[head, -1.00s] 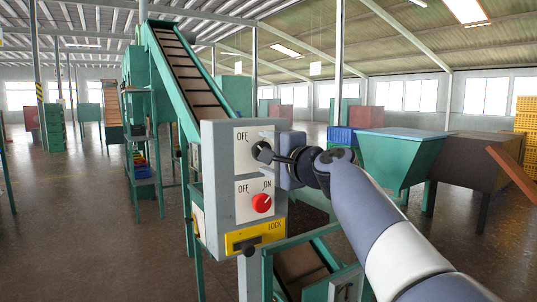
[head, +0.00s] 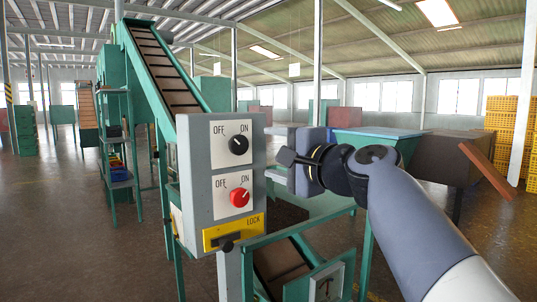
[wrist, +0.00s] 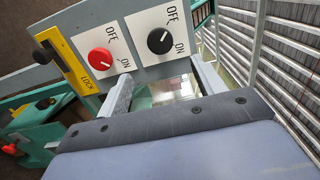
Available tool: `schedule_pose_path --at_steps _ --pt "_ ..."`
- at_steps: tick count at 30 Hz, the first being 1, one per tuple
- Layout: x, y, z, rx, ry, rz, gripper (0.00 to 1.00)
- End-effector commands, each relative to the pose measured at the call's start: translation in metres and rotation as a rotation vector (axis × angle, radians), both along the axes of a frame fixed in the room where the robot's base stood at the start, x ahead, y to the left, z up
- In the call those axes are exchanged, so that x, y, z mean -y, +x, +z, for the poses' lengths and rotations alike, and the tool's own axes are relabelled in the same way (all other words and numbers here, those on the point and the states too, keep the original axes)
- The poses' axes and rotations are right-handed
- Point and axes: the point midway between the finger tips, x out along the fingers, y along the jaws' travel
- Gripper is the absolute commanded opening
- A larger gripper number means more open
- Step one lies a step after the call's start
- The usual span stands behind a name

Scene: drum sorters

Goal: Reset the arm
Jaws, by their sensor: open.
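A grey control box (head: 190,150) stands in front of me.
A green inclined conveyor (head: 165,70) rises behind the box. A green hopper (head: 385,142) and a brown bin (head: 440,160) stand behind my arm. Yellow crates (head: 503,120) are stacked at far right. Open floor (head: 80,250) lies at left.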

Motion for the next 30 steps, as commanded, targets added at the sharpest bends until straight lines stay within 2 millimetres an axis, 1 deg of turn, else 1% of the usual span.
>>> schedule_pose_path --at_steps 8,13,17,24,30 --pt "0.0 0.0 0.0 0.0 0.0 0.001 0.65" --pt "-0.007 0.009 0.0 -0.002 -0.001 0.003 0.65" --pt "-0.018 0.025 0.0 -0.003 -0.001 0.004 0.65" --pt "-0.042 0.062 0.001 -0.002 0.0 0.003 0.65" --pt "-0.056 0.083 0.001 -0.001 0.0 0.001 0.65"
